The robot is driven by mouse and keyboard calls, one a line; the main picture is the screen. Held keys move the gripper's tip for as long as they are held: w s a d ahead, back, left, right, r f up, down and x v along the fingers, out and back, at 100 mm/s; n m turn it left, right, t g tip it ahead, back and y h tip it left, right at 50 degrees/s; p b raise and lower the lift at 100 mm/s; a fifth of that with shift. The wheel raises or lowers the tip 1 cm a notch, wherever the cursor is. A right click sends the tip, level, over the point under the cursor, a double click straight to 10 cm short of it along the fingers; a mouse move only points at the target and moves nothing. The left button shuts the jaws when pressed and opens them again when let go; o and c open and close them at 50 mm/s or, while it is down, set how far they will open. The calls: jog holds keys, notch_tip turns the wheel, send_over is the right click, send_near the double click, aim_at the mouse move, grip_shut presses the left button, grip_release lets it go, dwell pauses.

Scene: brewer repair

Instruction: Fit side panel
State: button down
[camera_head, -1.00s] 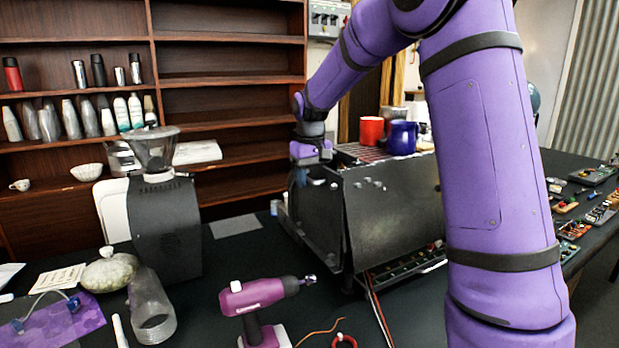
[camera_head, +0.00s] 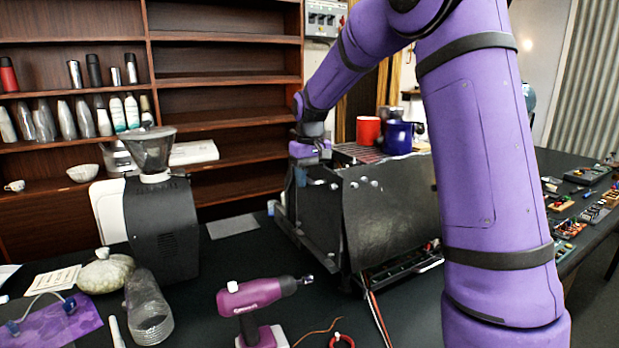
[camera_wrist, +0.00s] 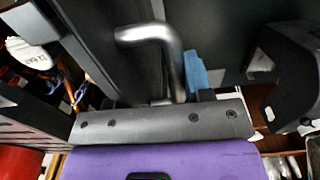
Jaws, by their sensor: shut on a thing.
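The side panel (camera_head: 312,218) is a dark flat sheet at the left end of the black brewer (camera_head: 385,205), close beside its body. I cannot tell whether its edges are seated. My gripper (camera_head: 302,175) is at the panel's top edge, pointing down. In the wrist view a bent silver handle (camera_wrist: 165,42) stands out from a dark surface, with a blue-padded finger of my gripper (camera_wrist: 190,75) next to it. My gripper is shut on the side panel, seemingly at this handle. The exact contact is partly hidden by the gripper body.
A red mug (camera_head: 368,130) and a blue mug (camera_head: 398,137) stand on top of the brewer. A purple drill (camera_head: 255,298) stands in front on the dark table. A grinder (camera_head: 160,215) stands to the left. Red wires (camera_head: 378,315) hang at the brewer's lower front.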

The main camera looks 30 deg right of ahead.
jog(key=shift+d, duration=0.15)
jog(key=shift+c, duration=2.3)
grip_release()
notch_tip(320, 180, up, 11)
jog(key=s+a+r+t, duration=0.1)
jog(key=s+a+r, duration=0.15)
jog(key=s, duration=0.65)
jog(key=s+a+r+t, duration=0.1)
jog(key=s+a+t, duration=0.15)
jog(key=s, duration=0.65)
jog(key=s+a+f+t, duration=0.1)
jog(key=s+f, duration=0.2)
jog(key=s, duration=0.5)
jog(key=s+a+f+t, duration=0.1)
jog(key=s+f, duration=0.2)
jog(key=s, duration=0.6)
jog(key=shift+a+f, duration=0.35)
jog(key=shift+f, duration=0.05)
